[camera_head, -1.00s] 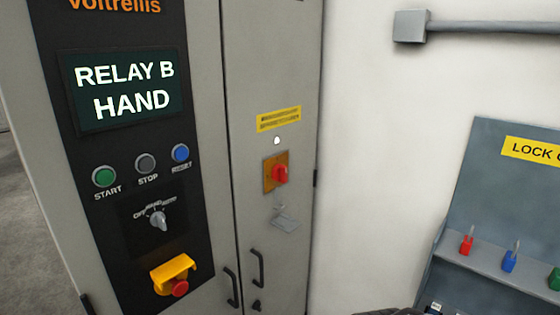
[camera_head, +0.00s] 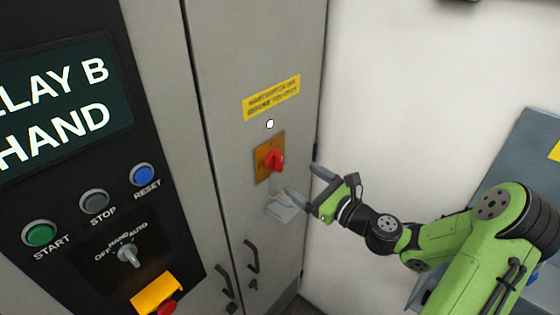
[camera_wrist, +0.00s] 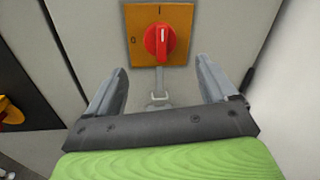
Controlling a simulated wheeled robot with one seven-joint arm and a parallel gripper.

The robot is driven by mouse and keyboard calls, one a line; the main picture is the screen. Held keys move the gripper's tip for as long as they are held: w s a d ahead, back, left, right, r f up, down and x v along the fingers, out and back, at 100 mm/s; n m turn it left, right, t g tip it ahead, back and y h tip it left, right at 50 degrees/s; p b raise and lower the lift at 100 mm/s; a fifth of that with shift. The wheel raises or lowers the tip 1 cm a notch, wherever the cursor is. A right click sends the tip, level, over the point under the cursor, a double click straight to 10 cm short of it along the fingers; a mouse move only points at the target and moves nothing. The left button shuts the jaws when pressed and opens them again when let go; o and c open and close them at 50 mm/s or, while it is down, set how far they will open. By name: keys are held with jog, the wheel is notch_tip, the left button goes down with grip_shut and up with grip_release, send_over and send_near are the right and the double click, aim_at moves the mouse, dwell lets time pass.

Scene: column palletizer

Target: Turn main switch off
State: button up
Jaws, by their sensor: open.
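The main switch is a red rotary handle (camera_head: 275,160) on a yellow-orange plate (camera_head: 262,165) on the grey cabinet door. In the wrist view the red handle (camera_wrist: 160,41) stands upright, pointing at the "I" mark at the top of the plate (camera_wrist: 180,20); a "0" mark is at the left. My gripper (camera_head: 305,180) is open and empty, just right of and below the switch in the head view. In the wrist view its fingers (camera_wrist: 158,82) lie left and right below the handle, apart from it.
A grey hasp (camera_head: 282,207) hangs below the switch, close to my fingers. A white lamp (camera_head: 270,124) and yellow label (camera_head: 272,98) are above. Door handles (camera_head: 251,257) stick out lower down. The control panel (camera_head: 95,170) is at left, the lock board (camera_head: 525,150) at right.

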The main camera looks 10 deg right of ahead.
aim_at(281, 165)
jog(key=p+x, duration=0.1)
jog(key=x, duration=0.7)
jog(key=shift+w+a+r, duration=0.1)
jog(key=shift+w+a, duration=0.1)
jog(key=shift+w, duration=0.4)
jog(key=shift+s, duration=0.15)
jog(key=shift+c, duration=0.6)
jog(key=c, duration=0.9)
